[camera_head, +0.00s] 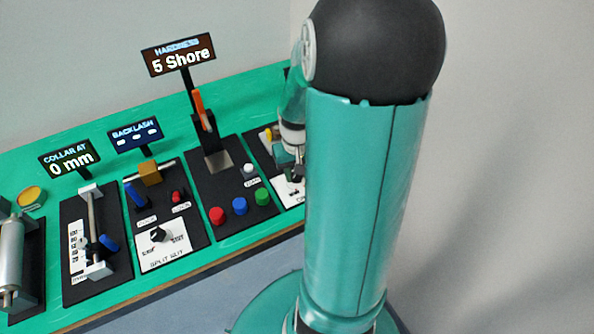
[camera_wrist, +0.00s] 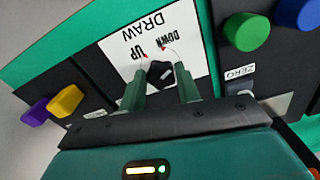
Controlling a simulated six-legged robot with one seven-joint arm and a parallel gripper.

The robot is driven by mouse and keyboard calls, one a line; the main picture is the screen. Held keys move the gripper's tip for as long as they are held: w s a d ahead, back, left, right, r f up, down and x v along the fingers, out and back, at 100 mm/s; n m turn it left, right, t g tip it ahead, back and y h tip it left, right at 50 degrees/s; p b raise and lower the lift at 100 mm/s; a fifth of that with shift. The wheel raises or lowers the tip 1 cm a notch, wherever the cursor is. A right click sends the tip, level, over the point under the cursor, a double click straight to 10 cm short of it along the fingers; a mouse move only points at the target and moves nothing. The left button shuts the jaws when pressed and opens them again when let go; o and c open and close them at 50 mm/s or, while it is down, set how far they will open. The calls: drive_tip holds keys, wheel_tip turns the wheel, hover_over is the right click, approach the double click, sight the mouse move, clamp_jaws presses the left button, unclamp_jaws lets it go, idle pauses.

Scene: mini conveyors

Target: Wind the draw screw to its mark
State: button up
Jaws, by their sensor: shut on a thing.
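In the wrist view, my gripper (camera_wrist: 160,70) has its two green fingers on either side of a black knob (camera_wrist: 161,76), and it is shut on it. The knob sits on a white plate (camera_wrist: 117,50) marked DRAW, with UP and DOWN labels that show upside down. A pale mark shows on the knob; its exact setting is hard to read. In the head view, the gripper is over the far right station, largely hidden behind my arm, and the knob cannot be made out. No draw screw or target mark can be made out.
Beside the plate are yellow (camera_wrist: 65,101) and purple (camera_wrist: 36,112) knobs, and green (camera_wrist: 247,31) and blue (camera_wrist: 297,12) buttons by a ZERO label (camera_wrist: 240,72). Left stand a HARDNESS display (camera_head: 180,55) reading 5 Shore, a BACKLASH display (camera_head: 136,135) and a COLLAR AT display (camera_head: 69,158) reading 0 mm.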

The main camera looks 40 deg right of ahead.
drive_tip(key=shift+m, duration=0.4)
drive_tip(key=o, duration=1)
drive_tip(key=shift+c, duration=0.2)
wheel_tip(320, 180, up, 14)
drive_tip(key=s+a+r+n+t, duration=0.1)
drive_tip(key=a+r+n+t, duration=0.1)
drive_tip(key=a, duration=0.5)
drive_tip(key=s+a+r+n+t, duration=0.1)
drive_tip(key=s+a+r+n, duration=0.1)
drive_tip(key=a, duration=0.6)
drive_tip(key=s+a+r+n+t, duration=0.1)
drive_tip(key=a+r+n+t, duration=0.1)
drive_tip(key=a+r, duration=0.2)
drive_tip(key=a, duration=0.3)
drive_tip(key=shift+s+a+r+t, duration=0.2)
drive_tip(key=shift+a+r+t, duration=0.05)
drive_tip(key=shift+a+t, duration=0.05)
